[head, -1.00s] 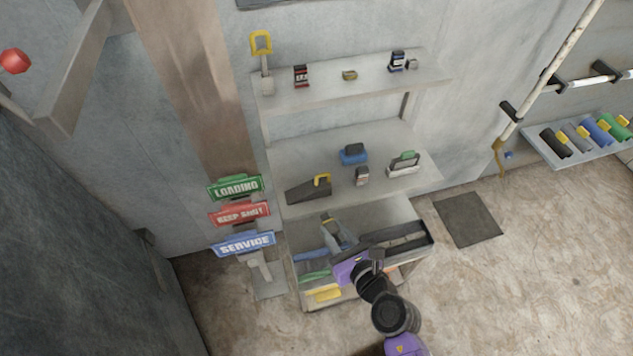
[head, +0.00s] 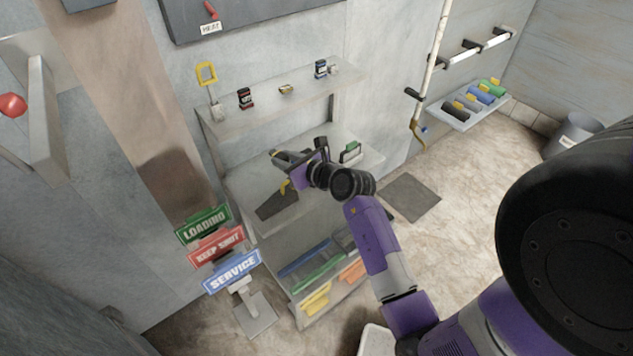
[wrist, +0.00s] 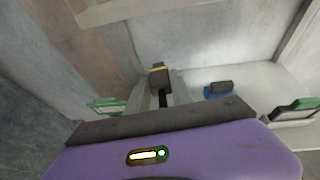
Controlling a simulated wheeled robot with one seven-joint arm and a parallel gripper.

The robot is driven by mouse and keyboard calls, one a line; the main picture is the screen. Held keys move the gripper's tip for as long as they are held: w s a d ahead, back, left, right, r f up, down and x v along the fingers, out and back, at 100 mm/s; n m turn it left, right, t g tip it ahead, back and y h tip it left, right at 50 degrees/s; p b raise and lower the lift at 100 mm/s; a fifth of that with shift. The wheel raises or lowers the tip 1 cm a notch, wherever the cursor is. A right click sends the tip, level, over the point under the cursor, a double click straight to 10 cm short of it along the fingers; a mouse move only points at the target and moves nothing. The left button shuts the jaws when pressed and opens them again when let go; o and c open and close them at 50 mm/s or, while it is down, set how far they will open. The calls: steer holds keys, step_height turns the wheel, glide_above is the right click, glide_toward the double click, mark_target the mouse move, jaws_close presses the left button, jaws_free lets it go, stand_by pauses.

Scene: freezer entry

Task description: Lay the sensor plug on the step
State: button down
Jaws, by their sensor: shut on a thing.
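My gripper (head: 282,156) is at the height of the middle shelf, above the dark wedge. In the wrist view its two grey fingers (wrist: 160,92) are shut on a small dark block with a yellow band (wrist: 158,72), which looks like the sensor plug. The held piece points away from the wrist, and its rear part is hidden between the fingers. In the head view it is too small to make out clearly. I cannot identify the step with certainty; a pale object (head: 375,341) shows only partly at the bottom edge, beside my arm.
The middle shelf (head: 240,182) holds a dark wedge (head: 277,204) with a yellow handle, a green-topped block (head: 350,152) and a blue item (wrist: 218,89). The upper shelf (head: 265,108) is above my gripper. A sign stand (head: 256,318) is at left. Floor is open right of the shelves.

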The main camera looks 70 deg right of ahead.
step_height(320, 180, up, 3)
steer(key=m+h, duration=0.1)
glide_above(307, 191)
steer(key=shift+m+g, duration=0.3)
steer(key=shift+g, duration=0.1)
step_height(307, 191, down, 20)
steer(key=b, duration=0.6)
steer(key=shift+a+f, duration=0.1)
steer(key=shift+f, duration=0.2)
steer(key=c, duration=1.4)
jaws_free()
steer(key=shift+r, duration=0.1)
